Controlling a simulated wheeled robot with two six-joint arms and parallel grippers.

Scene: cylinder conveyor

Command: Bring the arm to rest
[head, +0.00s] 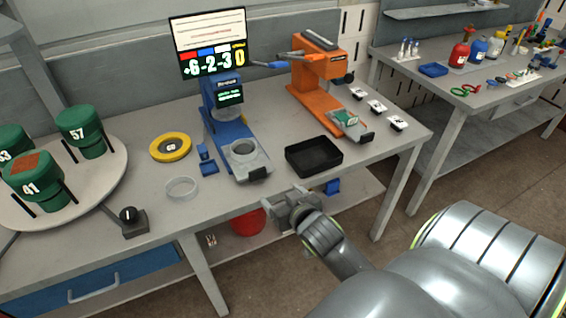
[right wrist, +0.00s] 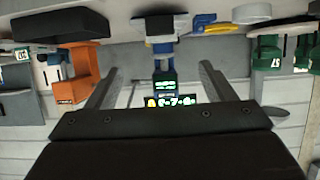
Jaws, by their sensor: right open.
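My right gripper (head: 280,208) is in front of the bench's front edge, below the black tray, with its arm coming in from the lower right. In the right wrist view its two fingers (right wrist: 157,82) stand wide apart with nothing between them but the distant blue machine and screen. It touches nothing that I can see. My left gripper is not in view.
The grey bench (head: 140,165) holds a black tray (head: 313,157), a blue machine (head: 228,130), an orange press (head: 310,80), a yellow ring (head: 159,143), a clear ring (head: 182,188) and a turntable (head: 105,178) with green cylinders. A red bin (head: 248,222) is below.

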